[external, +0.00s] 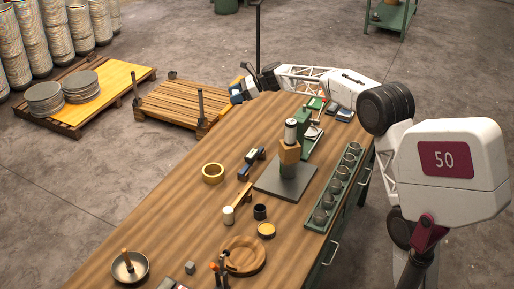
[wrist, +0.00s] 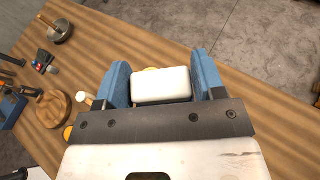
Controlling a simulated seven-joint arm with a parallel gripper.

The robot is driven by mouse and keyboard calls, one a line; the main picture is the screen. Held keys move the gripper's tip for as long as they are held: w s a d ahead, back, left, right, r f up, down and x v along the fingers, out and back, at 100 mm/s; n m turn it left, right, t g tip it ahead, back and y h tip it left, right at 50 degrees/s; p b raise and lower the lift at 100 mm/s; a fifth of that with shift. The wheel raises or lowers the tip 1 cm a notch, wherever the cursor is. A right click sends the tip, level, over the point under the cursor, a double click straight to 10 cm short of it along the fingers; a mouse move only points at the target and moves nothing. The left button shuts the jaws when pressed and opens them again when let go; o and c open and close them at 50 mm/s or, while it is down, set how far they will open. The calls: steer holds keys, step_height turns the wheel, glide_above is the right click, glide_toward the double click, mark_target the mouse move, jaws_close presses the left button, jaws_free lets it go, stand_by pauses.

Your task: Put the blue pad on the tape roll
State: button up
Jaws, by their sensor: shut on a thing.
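The tape roll (external: 213,173) is a yellow ring lying flat on the wooden table in the external view. A sliver of yellow (wrist: 151,69) behind the held block in the wrist view looks like it. My gripper (wrist: 161,82) has blue fingers, shut on a white, rounded block (wrist: 161,87). Only its white face shows, so I cannot tell whether this is the blue pad. In the external view my gripper (external: 238,94) is at the table's far left edge, apart from the roll. Small blue-topped blocks (external: 344,115) lie at the table's far right.
A green rack of round pieces (external: 338,185) lines the right edge. A mallet (external: 230,214), a round wooden dish (external: 243,255) and a metal bowl (external: 130,267) are nearer. Table left of the roll is clear.

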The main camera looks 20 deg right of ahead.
steer(key=s+a+n+g, duration=0.2)
steer(key=s+a, duration=0.4)
steer(key=a, duration=0.7)
glide_above(212, 170)
step_height(212, 170, down, 17)
steer(key=shift+f, duration=0.55)
steer(key=shift+f, duration=0.1)
steer(key=shift+f, duration=3)
steer(key=shift+f, duration=1.85)
steer(key=shift+f, duration=0.2)
steer(key=o, duration=0.9)
